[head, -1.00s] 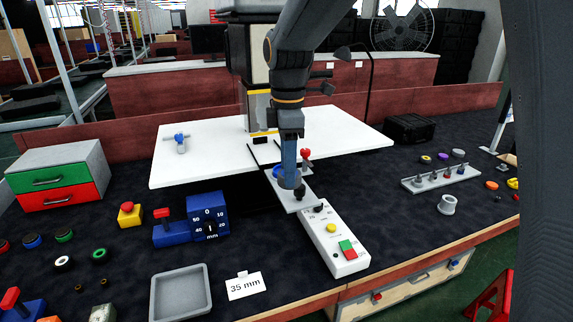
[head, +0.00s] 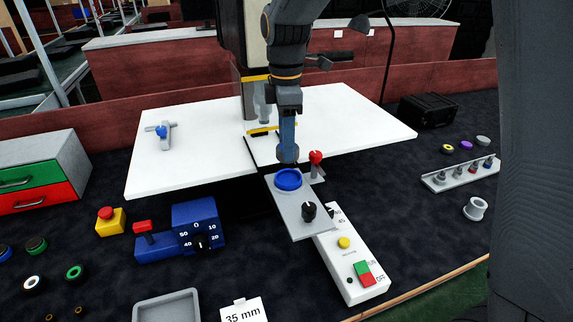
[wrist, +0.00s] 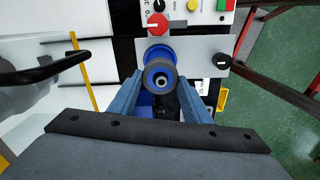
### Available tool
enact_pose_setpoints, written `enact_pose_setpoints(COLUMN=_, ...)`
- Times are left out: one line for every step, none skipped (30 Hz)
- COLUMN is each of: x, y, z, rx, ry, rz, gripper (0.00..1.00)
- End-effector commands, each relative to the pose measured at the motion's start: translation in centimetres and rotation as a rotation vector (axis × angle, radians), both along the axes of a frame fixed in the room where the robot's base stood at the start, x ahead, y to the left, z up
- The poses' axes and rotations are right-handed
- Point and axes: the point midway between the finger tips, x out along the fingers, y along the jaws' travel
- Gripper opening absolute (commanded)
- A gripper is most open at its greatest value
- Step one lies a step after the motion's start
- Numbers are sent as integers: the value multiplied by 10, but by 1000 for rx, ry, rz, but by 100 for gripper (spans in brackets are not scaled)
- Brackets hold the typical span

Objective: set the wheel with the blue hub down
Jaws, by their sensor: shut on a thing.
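My gripper (head: 288,152) points down above the back end of a grey plate. In the wrist view my gripper (wrist: 160,88) is shut on a small wheel (wrist: 160,90) with a dark grey tyre and a blue hub. The wheel lies between the two blue fingertips. I cannot make it out clearly in the head view. A round blue holder (head: 288,179) sits on the grey plate (head: 305,224), just below and in front of the fingertips. In the wrist view the holder (wrist: 157,50) shows partly behind the wheel. The gap between them is hard to judge.
A red-knobbed lever (head: 316,158) stands close right of the holder, and a black knob (head: 309,210) is on the plate. A white control box (head: 352,262) extends in front. White table panels (head: 190,150) lie behind. A grey rail with pegs (head: 455,176) is at right.

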Motion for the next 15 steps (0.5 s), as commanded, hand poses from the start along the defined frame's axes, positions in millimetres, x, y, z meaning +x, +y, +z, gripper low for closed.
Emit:
enact_pose_setpoints(x=-1, y=-1, z=-8, rx=-1, ry=5, rz=-1, gripper=21)
enact_pose_setpoints(x=-1, y=-1, z=-13, rx=-1, ry=4, rz=-2, gripper=21)
enact_pose_setpoints(x=-1, y=-1, z=-19, rx=-1, ry=3, rz=-2, gripper=21)
enact_pose_setpoints(x=-1, y=-1, z=-23, rx=-1, ry=3, rz=-2, gripper=21)
enact_pose_setpoints(x=-1, y=-1, z=-26, rx=-1, ry=3, rz=-2, gripper=21)
enact_pose_setpoints(x=0, y=-1, z=-29, rx=0, ry=1, rz=-1, gripper=21)
enact_pose_setpoints(x=0, y=-1, z=-31, rx=0, ry=0, rz=-1, gripper=21)
enact_pose_setpoints(x=0, y=-1, z=-34, rx=0, ry=1, rz=-1, gripper=21)
enact_pose_setpoints(x=-1, y=0, z=-38, rx=-1, ry=2, rz=0, gripper=21)
enact_pose_setpoints(x=-1, y=0, z=-41, rx=-1, ry=3, rz=0, gripper=21)
enact_pose_setpoints(x=-1, y=0, z=-45, rx=-1, ry=3, rz=0, gripper=21)
enact_pose_setpoints(x=-1, y=0, z=-51, rx=-1, ry=4, rz=1, gripper=21)
enact_pose_setpoints(x=-1, y=0, z=-55, rx=-1, ry=3, rz=1, gripper=21)
enact_pose_setpoints(x=-1, y=0, z=-59, rx=-1, ry=3, rz=1, gripper=21)
enact_pose_setpoints(x=-1, y=1, z=-63, rx=0, ry=2, rz=1, gripper=21)
